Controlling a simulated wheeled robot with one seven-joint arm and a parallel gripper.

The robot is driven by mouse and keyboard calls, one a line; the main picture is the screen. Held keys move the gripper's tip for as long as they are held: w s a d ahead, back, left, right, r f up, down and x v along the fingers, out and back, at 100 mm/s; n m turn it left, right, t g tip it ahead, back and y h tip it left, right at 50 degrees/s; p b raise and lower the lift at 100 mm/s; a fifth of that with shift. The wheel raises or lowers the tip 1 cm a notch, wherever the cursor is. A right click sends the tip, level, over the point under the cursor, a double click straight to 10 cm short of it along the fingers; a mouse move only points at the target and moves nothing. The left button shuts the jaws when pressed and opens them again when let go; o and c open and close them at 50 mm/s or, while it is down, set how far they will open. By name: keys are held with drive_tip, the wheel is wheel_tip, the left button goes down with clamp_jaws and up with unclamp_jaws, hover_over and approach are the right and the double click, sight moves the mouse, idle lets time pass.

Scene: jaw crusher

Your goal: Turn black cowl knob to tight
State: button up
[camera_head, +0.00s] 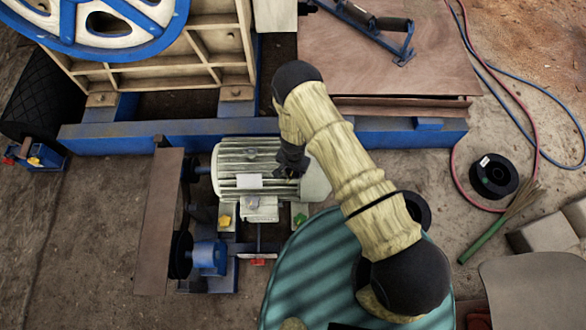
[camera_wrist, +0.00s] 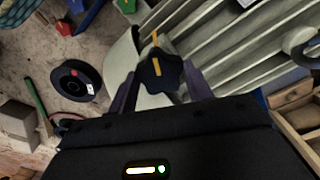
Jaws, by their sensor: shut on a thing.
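The black cowl knob (camera_wrist: 168,77) is a lobed dark knob with an orange stripe, in the middle of the wrist view. My gripper (camera_wrist: 160,82) has one finger on each side of it and is shut on it. A short orange mark (camera_wrist: 155,39) shows on the pale cowl just beyond the knob, and the knob's stripe points roughly toward it. In the head view my gripper (camera_head: 290,165) is at the right end of the ribbed cream motor (camera_head: 236,157); the knob is mostly hidden there.
Yellow (camera_head: 224,220), green (camera_head: 299,219) and red (camera_head: 258,262) knobs sit below the motor. A brown guard plate (camera_head: 158,225) stands to its left, a blue frame beam (camera_head: 100,138) behind it. A black spool (camera_head: 494,176) and hoses lie on the ground at right.

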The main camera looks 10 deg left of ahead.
sight(293, 171)
drive_tip(key=shift+m, duration=0.4)
drive_tip(key=o, duration=1)
drive_tip(key=shift+r, duration=0.1)
wheel_tip(293, 171, up, 17)
drive_tip(key=shift+r+p, duration=0.1)
drive_tip(key=shift+p, duration=0.45)
drive_tip(key=shift+r, duration=0.1)
